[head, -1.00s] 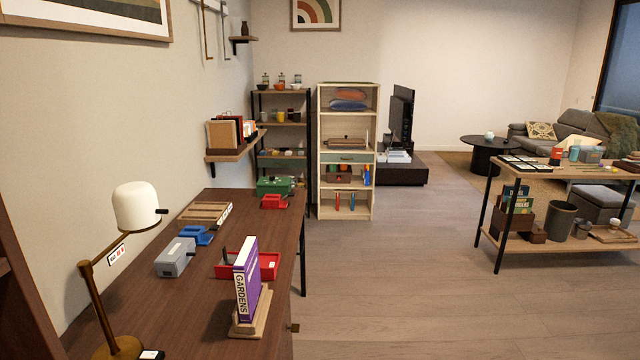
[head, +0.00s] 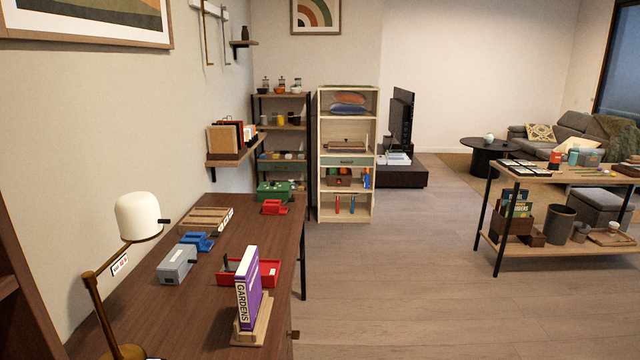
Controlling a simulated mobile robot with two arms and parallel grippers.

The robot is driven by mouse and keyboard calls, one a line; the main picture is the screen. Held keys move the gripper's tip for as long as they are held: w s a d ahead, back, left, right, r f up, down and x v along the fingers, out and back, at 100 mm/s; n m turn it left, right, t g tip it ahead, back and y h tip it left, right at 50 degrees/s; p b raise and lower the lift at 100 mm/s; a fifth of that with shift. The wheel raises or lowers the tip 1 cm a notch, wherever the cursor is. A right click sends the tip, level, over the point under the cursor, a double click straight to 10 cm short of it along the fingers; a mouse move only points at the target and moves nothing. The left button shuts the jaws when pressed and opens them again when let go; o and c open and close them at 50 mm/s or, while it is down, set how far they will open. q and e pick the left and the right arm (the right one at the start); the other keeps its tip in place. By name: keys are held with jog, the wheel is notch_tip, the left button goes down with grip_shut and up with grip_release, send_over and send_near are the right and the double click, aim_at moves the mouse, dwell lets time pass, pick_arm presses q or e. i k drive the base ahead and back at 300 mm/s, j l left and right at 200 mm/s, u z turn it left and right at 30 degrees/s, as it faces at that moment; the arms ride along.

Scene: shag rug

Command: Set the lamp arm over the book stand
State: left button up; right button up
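The desk lamp stands at the front left of the brown desk (head: 210,285), with a white shade (head: 138,216) and a brass arm (head: 104,318). A small label hangs on the arm. The shade is over the left part of the desk, left of and apart from the book stand. The wooden book stand (head: 262,325) is at the desk's front right and holds an upright purple and white book (head: 250,290) marked GARDENS. Neither of my grippers is in view.
A red tray (head: 268,272), a grey box (head: 176,264), a blue item (head: 197,242) and a wooden tray (head: 205,219) lie on the desk. A green box (head: 274,190) is at its far end. Open floor (head: 400,290) lies to the right.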

aim_at(89, 279)
jog(key=i+u, duration=0.1)
jog(key=u, duration=0.35)
jog(key=i+l+u, duration=0.1)
jog(key=u, duration=0.4)
jog(key=l+u, duration=0.2)
jog(key=u, duration=0.25)
jog(key=i+l+u, duration=0.35)
jog(key=l, duration=0.55)
jog(key=i+l+u, duration=0.1)
jog(key=l+u, duration=0.25)
jog(key=l, duration=0.6)
jog(key=l+u, duration=0.35)
jog(key=l, duration=0.6)
